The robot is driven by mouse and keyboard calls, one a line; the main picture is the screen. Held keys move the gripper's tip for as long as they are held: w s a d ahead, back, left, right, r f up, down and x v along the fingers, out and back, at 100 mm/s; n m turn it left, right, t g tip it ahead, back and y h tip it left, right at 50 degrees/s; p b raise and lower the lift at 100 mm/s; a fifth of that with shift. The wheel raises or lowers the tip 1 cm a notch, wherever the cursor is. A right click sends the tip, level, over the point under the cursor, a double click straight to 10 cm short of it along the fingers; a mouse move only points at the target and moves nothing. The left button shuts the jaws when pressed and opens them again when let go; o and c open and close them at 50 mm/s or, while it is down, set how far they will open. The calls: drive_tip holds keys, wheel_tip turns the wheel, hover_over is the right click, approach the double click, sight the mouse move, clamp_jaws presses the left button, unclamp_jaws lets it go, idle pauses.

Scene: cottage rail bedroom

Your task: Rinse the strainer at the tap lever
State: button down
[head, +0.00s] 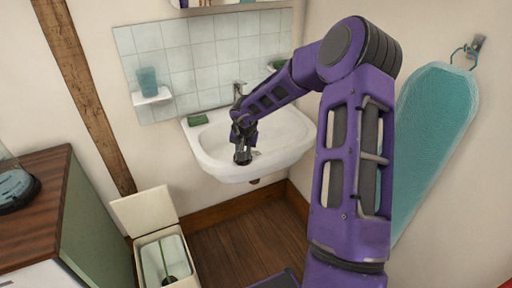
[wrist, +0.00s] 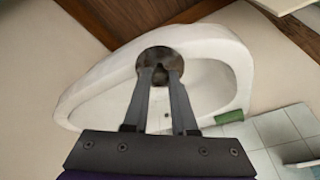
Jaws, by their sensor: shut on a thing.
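My gripper (head: 243,143) is over the white washbasin (head: 285,155), near its front rim. It is shut on the strainer (head: 242,158), a small dark round thing. In the wrist view, my gripper's fingers (wrist: 161,75) meet at the strainer (wrist: 166,56), which shows against the basin (wrist: 95,97). I cannot tell whether the strainer touches the basin. The tap with its lever (head: 238,88) stands at the back of the basin, partly hidden by my arm. I see no water running.
A green thing (head: 196,121) lies on the basin's left rim. A teal cup (head: 147,80) stands on a wall shelf (head: 152,97). A bin (head: 164,262) with its lid up stands at lower left, beside a wooden-topped cabinet (head: 45,194). An ironing board (head: 435,125) hangs at right.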

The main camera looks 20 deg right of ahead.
drive_tip(key=w+d+f+m+t+h+b, duration=0.1)
drive_tip(key=w+d+f+m+t+b, duration=0.1)
drive_tip(key=w+d+f, duration=0.3)
drive_tip(key=shift+w+d+f+b, duration=0.35)
drive_tip(key=shift+d+f+b, duration=0.35)
drive_tip(key=shift+d, duration=0.4)
drive_tip(key=shift+w+f, duration=0.1)
